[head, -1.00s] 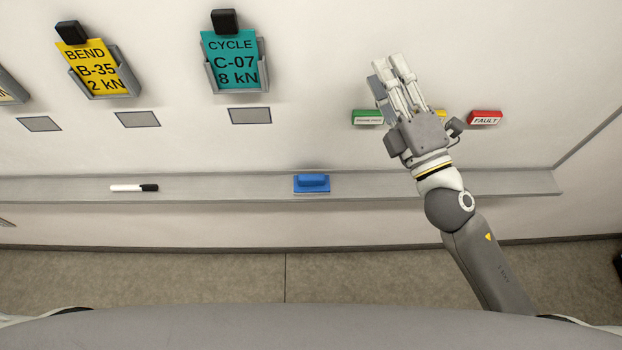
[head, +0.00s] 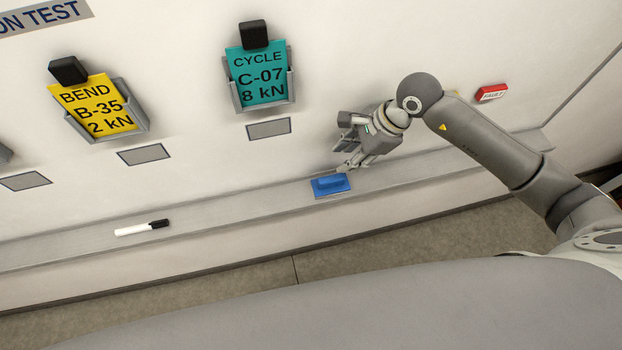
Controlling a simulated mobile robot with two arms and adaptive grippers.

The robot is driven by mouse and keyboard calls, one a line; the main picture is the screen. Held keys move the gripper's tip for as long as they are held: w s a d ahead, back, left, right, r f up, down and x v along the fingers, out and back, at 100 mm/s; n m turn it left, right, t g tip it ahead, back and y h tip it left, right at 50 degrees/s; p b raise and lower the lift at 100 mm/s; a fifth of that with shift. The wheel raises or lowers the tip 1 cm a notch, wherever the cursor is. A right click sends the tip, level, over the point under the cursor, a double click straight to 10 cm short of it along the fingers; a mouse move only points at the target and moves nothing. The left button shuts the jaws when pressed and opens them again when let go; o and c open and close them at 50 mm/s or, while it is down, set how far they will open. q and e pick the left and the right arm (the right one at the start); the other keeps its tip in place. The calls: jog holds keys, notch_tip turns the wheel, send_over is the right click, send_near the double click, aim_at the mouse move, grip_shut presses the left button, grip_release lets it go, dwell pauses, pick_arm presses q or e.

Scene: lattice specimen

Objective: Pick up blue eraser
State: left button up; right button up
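The blue eraser (head: 331,186) lies on the grey ledge (head: 222,211) below the board, near the middle of the head view. My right gripper (head: 345,168) is just above and slightly right of the eraser, with its fingers pointing down and left toward it. Some fingers are hidden behind the hand, so I cannot tell how far they are open. I cannot tell whether a fingertip touches the eraser. My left gripper is not in view.
A white marker with a black cap (head: 142,228) lies on the ledge to the left. Above hang a yellow card (head: 95,107) and a teal card (head: 260,78) in grey holders. A red FAULT magnet (head: 491,92) is at right. The ledge between marker and eraser is clear.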

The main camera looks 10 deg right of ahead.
jog(key=p, duration=0.1)
send_near(332, 178)
jog(key=x, duration=0.2)
jog(key=shift+w+a+f, duration=0.15)
jog(key=shift+f, duration=0.2)
jog(key=shift+w+a+f, duration=0.1)
jog(key=shift+a+f, duration=0.1)
jog(key=shift+f, duration=0.05)
jog(key=shift+a+f+p, duration=0.2)
jog(key=shift+p, duration=0.15)
jog(key=p+x, duration=0.2)
jog(key=x, duration=0.1)
jog(key=shift+f, duration=0.45)
jog(key=shift+a+f, duration=0.2)
jog(key=shift+f, duration=0.35)
jog(key=shift+c, duration=0.4)
jog(key=c, duration=0.5)
grip_shut()
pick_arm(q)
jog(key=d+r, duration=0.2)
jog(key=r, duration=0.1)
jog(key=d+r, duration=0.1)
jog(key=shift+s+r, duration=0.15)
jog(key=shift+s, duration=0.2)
